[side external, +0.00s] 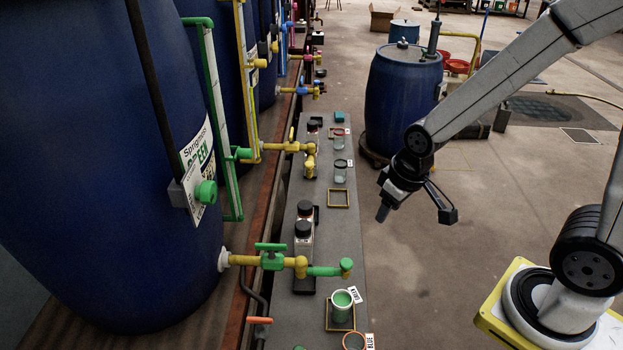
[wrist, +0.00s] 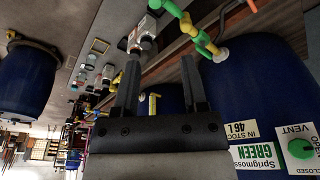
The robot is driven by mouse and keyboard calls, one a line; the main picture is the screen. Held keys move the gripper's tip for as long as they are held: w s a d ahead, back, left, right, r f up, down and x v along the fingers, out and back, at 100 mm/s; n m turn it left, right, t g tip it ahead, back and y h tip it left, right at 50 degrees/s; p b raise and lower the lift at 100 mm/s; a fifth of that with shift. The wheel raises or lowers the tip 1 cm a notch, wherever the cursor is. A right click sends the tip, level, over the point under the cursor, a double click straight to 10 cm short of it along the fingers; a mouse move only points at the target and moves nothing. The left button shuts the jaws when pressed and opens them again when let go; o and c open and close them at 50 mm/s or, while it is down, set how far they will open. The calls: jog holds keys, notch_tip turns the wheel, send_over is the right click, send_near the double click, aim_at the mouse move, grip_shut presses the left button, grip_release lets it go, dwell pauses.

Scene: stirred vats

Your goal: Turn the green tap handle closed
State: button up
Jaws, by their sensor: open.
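The green tap handle (side external: 271,246) sits on top of a green valve on the yellow pipe (side external: 244,260) from the nearest blue vat. Its bar looks roughly in line with the pipe. A green spout (side external: 325,271) ends near a cup of green liquid (side external: 341,300). My gripper (side external: 415,212) is open and empty, up and to the right of the tap in the side view, well apart from it. In the wrist view my open gripper (wrist: 160,62) has nothing between its fingers. The yellow and green tap (wrist: 200,38) shows at the upper right; its handle is hard to make out.
The nearest blue vat (side external: 110,180) carries a green vent knob (side external: 206,192). Dark-capped bottles (side external: 303,229) stand on the grey bench (side external: 345,232) just behind the tap. An orange handle (side external: 259,320) is in front.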

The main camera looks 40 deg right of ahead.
jog(key=w+a+f+n+g, duration=0.1)
jog(key=w+a+f+n, duration=0.1)
jog(key=w, duration=0.5)
jog(key=w+a+f+n, duration=0.2)
jog(key=w+a+f, duration=0.1)
jog(key=w, duration=0.4)
jog(key=n+g, duration=0.2)
jog(key=n, duration=0.2)
send_over(273, 245)
jog(key=f, duration=1)
jog(key=shift+s+d, duration=0.25)
jog(key=shift+d, duration=0.1)
jog(key=shift+w+a+f+n, duration=0.25)
jog(key=shift+a+f+n, duration=0.05)
jog(key=shift+f, duration=0.15)
jog(key=shift+f, duration=0.15)
jog(key=shift+f, duration=3.75)
grip_shut()
